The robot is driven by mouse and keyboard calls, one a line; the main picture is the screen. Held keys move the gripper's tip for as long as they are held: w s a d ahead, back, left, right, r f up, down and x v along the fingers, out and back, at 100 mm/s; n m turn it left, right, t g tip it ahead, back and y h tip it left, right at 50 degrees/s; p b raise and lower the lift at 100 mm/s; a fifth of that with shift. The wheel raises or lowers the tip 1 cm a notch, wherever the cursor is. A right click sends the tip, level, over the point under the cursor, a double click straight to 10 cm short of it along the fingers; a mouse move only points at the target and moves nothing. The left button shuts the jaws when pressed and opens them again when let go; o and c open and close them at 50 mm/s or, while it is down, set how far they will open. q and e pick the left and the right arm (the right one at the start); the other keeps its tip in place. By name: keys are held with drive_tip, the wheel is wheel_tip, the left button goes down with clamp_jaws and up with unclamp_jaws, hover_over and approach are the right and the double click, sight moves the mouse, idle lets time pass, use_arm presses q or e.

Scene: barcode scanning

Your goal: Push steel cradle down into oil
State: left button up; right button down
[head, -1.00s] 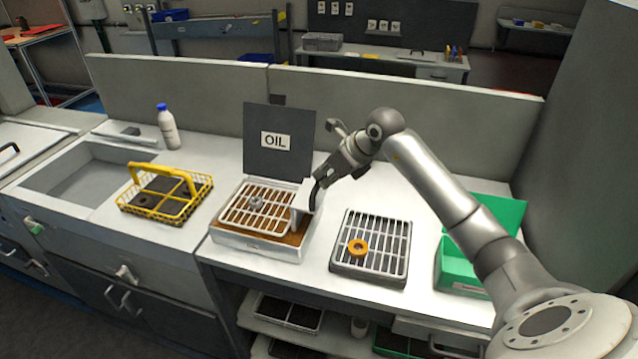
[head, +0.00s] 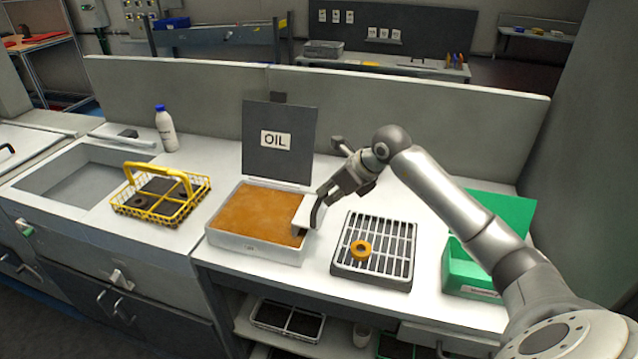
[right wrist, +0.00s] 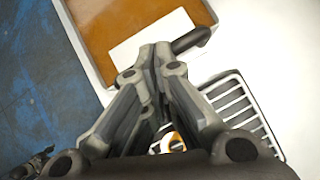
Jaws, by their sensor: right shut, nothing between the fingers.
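The oil bath (head: 252,249) is a white open box of brown oil with its dark lid marked OIL (head: 277,141) standing up behind it. The steel cradle's grid is not visible; the oil surface looks unbroken. A white plate with a dark handle (head: 305,215) shows at the bath's right side, and the plate also shows in the right wrist view (right wrist: 150,38). My right gripper (head: 322,192) is shut and empty at the dark handle; whether it touches is unclear. The right wrist view shows its fingers together (right wrist: 152,50) over the plate's edge. My left gripper is out of view.
A slatted drain tray (head: 390,254) with an orange ring (head: 361,249) stands right of the bath. A green box (head: 474,265) is farther right. A yellow wire basket (head: 160,206) with dark parts and a white bottle (head: 166,130) stand left, near the sink (head: 85,183).

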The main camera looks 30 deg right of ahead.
drive_tip(key=shift+s+d+r, duration=0.2)
drive_tip(key=shift+s, duration=0.3)
drive_tip(key=shift+s+d+r, duration=0.15)
drive_tip(key=shift+s+r, duration=0.05)
drive_tip(key=shift+s, duration=0.25)
drive_tip(key=v, duration=1.2)
